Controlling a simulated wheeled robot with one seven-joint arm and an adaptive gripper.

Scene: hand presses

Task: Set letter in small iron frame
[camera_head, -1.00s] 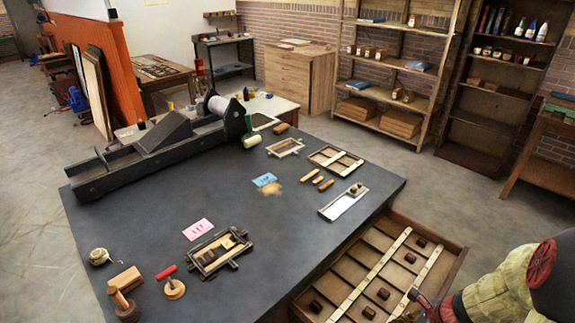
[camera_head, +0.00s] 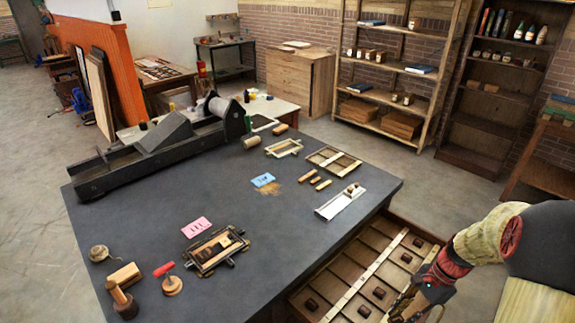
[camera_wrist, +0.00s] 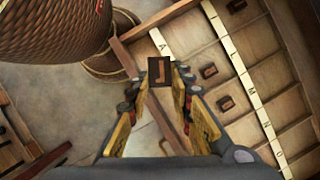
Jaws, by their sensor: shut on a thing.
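My gripper (camera_wrist: 160,84) is shut on a small dark brown letter block (camera_wrist: 159,71) with a pale hooked mark, held at the fingertips above the letter drawer's edge. In the head view my gripper (camera_head: 412,303) hangs over the drawer at the lower right; the block is not clear there. On the dark table, a dark-cornered frame (camera_head: 200,262) with wooden pieces inside lies near a pink card (camera_head: 196,227). A smaller pale-edged frame (camera_head: 284,148) lies at the back. I cannot tell for sure which is the small iron frame.
The open drawer (camera_head: 330,277) has compartments, pale lettered strips and several dark blocks. A silver tray (camera_head: 341,203), a divided wooden frame (camera_head: 334,160) and wooden bars lie on the right of the table. A stamp (camera_head: 172,285) stands front left. The table's front middle is clear.

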